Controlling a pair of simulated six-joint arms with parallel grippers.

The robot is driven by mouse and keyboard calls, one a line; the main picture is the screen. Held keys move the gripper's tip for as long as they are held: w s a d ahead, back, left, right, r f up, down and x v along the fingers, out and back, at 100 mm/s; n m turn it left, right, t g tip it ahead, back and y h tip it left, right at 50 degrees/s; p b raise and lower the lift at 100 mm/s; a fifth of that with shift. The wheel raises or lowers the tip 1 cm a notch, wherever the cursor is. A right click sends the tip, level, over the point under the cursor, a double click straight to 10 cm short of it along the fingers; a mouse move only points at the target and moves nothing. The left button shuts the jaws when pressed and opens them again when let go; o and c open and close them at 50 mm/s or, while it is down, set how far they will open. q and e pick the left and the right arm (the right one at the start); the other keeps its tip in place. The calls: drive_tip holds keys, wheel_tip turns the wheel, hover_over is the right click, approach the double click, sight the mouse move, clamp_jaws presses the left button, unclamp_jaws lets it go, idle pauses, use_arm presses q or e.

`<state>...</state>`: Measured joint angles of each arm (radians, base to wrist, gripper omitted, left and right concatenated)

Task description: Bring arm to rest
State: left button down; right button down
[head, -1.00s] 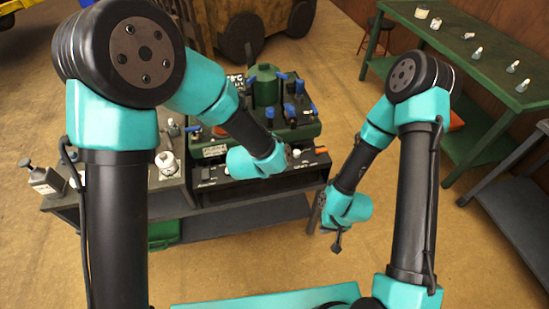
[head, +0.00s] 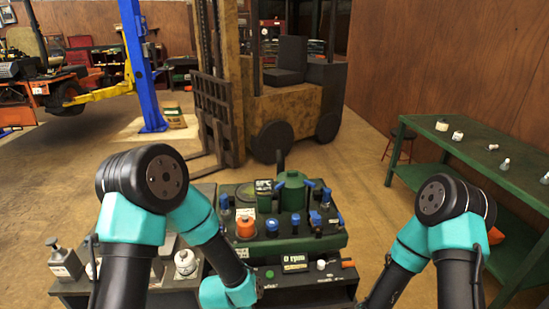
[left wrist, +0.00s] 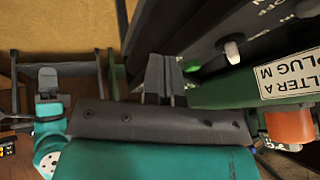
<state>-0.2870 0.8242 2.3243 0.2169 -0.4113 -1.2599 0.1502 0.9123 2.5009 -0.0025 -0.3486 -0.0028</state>
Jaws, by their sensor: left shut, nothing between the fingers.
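My left gripper (left wrist: 165,78) shows in the left wrist view with its two dark fingers together and nothing between them. It is close beside the green test unit (left wrist: 220,88) and its dark control panel. In the head view my left forearm reaches down to the front of the green test unit (head: 330,241), and the fingers cannot be made out. My right arm is bent at the right, its gripper below the head view. What looks like my right gripper (left wrist: 48,80) shows small at the left of the left wrist view; its jaws are unclear.
An orange cap (head: 245,227) and several blue knobs stand on the unit, above a panel reading "0 rpm" (head: 295,262). Bottles (head: 66,262) stand on the bench at left. A green table (head: 470,160) is at right. A forklift (head: 270,105) stands behind. Open floor separates bench and table.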

use_arm(q)
drive_tip(key=s+a+f+n+g, duration=0.3)
drive_tip(key=s+a+f+n, duration=0.7)
drive_tip(key=s+a+n, duration=0.3)
drive_tip(key=a+n, duration=0.1)
drive_tip(key=n, duration=0.2)
drive_tip(key=shift+s+a+g, duration=0.15)
drive_tip(key=shift+a+g, duration=0.2)
drive_tip(key=shift+g, duration=0.05)
